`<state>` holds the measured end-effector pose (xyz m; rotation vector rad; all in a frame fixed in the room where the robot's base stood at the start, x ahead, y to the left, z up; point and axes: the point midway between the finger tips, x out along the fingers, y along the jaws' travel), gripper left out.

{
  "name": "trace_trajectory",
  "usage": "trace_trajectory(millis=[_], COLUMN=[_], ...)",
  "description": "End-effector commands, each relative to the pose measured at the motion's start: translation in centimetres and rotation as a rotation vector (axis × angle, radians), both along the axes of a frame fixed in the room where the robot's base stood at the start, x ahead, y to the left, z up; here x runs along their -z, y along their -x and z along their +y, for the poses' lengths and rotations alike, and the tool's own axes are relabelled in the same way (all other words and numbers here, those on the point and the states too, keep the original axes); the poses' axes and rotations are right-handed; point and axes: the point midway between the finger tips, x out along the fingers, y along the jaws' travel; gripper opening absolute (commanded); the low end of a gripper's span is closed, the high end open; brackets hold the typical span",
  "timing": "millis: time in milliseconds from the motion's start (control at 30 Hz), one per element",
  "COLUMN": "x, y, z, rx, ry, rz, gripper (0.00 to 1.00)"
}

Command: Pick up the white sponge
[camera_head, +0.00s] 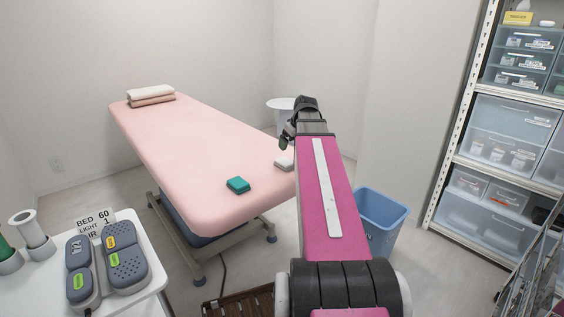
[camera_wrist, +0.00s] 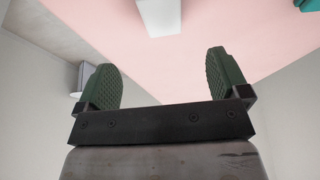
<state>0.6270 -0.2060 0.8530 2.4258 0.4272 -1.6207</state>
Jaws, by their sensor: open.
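The white sponge (camera_head: 284,164) lies on the pink treatment bed (camera_head: 200,150), near its right edge, just left of my arm in the head view. In the wrist view the white sponge (camera_wrist: 159,16) shows at the top middle, cut off by the frame edge. My gripper (camera_wrist: 172,78) is open and empty, its two green textured fingers wide apart. The sponge lies beyond the fingertips, roughly between them in the picture, and apart from them. In the head view my arm hides part of the gripper and the bed's right side.
A teal block (camera_head: 237,185) lies on the bed left of the sponge. Folded towels (camera_head: 150,96) lie at the far end. A blue bin (camera_head: 380,219) and shelving (camera_head: 500,140) stand at right. A white table (camera_head: 149,268) with grey devices stands at front left.

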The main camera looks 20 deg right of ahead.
Motion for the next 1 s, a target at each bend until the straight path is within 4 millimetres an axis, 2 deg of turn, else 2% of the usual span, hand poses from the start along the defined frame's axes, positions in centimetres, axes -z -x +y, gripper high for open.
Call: trace_trajectory(millis=[400, 667, 1000], x=[4.4, 5.7, 9.5], y=[-1.7, -2.1, -3.5], z=[0.7, 0.9, 1.6], rx=[0.0, 0.0, 0.0], ry=[-0.001, -0.001, -0.001], rz=[0.001, 0.001, 0.001], gripper=[0.94, 0.94, 0.94])
